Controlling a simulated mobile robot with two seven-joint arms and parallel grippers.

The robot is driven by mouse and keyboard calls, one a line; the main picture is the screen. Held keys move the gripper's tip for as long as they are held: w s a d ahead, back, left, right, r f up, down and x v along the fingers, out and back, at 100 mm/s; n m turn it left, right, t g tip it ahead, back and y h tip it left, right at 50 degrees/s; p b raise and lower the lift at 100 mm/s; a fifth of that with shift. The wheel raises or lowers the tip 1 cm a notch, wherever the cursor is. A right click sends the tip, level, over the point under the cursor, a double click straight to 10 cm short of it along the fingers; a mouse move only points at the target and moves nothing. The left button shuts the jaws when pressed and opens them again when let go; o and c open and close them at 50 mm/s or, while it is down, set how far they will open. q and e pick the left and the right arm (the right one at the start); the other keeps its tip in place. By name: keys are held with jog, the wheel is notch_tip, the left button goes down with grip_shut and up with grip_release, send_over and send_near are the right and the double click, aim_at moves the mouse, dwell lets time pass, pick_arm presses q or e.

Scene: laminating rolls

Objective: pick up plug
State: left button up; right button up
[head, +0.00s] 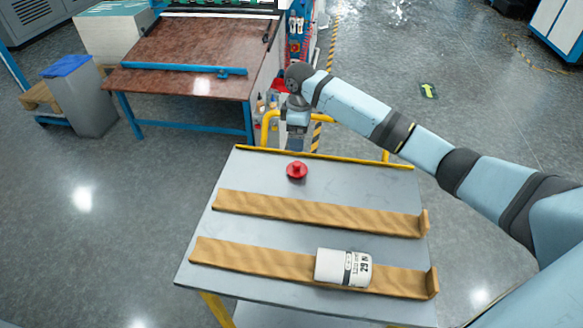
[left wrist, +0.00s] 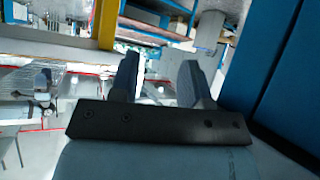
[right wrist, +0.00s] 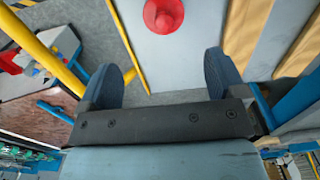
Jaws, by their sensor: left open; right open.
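The red plug (head: 297,170) stands on the grey cart top (head: 332,178) near its far edge. It is round, with a wide base and a narrower knob on top. My right gripper (head: 297,146) points down just beyond the plug, above the cart's far edge. In the right wrist view, my right gripper (right wrist: 162,72) is open and empty, and the plug (right wrist: 164,14) shows at the top edge, past the fingertips and apart from them. My left gripper (left wrist: 157,75) is open and empty in the left wrist view. It is not visible in the head view.
Two tan rails (head: 320,213) (head: 250,259) with raised right ends lie across the cart. A white labelled roll (head: 343,268) lies on the nearer rail. A yellow bar (head: 340,159) edges the cart's far side. A brown-topped table (head: 190,75) stands behind at left. Open floor lies left.

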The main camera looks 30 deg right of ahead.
aim_at(297, 163)
jog(key=f, duration=0.7)
jog(key=shift+s+f, duration=0.1)
jog(key=shift+s, duration=0.1)
jog(key=f, duration=0.3)
jog(key=f+b, duration=0.1)
jog(key=f, duration=0.1)
jog(key=shift+w+a+f, duration=0.1)
jog(key=shift+a+f, duration=0.2)
jog(key=shift+f, duration=0.05)
jog(key=c, duration=0.8)
